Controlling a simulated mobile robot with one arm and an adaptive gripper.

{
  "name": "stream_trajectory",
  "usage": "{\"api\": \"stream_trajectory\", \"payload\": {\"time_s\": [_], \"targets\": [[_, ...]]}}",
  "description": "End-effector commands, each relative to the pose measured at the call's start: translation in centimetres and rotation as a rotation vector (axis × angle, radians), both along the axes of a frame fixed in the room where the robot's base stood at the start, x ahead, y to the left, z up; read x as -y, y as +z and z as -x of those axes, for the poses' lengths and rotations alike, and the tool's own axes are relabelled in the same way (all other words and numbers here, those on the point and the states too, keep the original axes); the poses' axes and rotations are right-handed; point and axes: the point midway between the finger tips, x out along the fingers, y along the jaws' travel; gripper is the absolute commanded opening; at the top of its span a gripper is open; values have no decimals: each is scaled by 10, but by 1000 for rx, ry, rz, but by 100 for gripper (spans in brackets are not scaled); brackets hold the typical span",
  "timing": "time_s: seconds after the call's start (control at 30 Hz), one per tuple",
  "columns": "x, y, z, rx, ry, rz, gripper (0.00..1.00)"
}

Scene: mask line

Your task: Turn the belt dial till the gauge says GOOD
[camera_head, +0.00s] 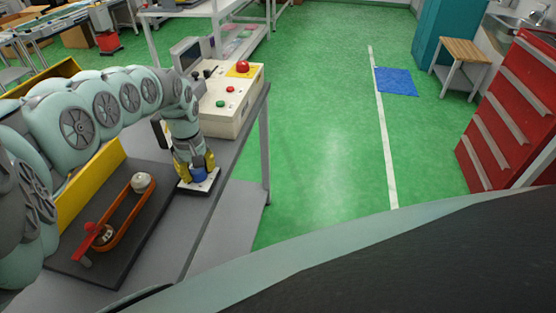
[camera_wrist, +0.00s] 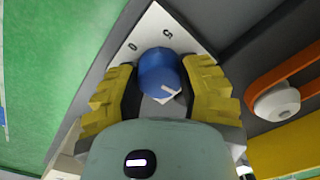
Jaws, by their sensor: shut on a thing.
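The blue belt dial (camera_wrist: 158,72) sits on a white plate (camera_wrist: 165,27) with dark marks along its edge. A white pointer line shows on the dial's near side. My gripper (camera_wrist: 160,88) has its yellow fingers on both sides of the dial and is shut on it. In the head view my gripper (camera_head: 195,165) reaches down over the blue dial (camera_head: 199,174) on the white plate (camera_head: 208,184) at the bench edge. The orange belt (camera_head: 123,213) runs around two pulleys on a dark board. I cannot make out a gauge reading.
A control box (camera_head: 235,100) with a red button stands behind my gripper on the grey bench. A red lever (camera_head: 88,236) is at the belt board's near end. A yellow panel (camera_head: 92,183) stands behind the belt.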

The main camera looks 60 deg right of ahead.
Motion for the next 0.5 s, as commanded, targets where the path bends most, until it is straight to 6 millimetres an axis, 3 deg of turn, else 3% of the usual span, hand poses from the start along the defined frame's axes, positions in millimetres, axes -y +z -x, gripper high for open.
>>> {"api": "stream_trajectory", "payload": {"time_s": [0.5], "targets": [[1,0,-1,4,178,2,2]]}}
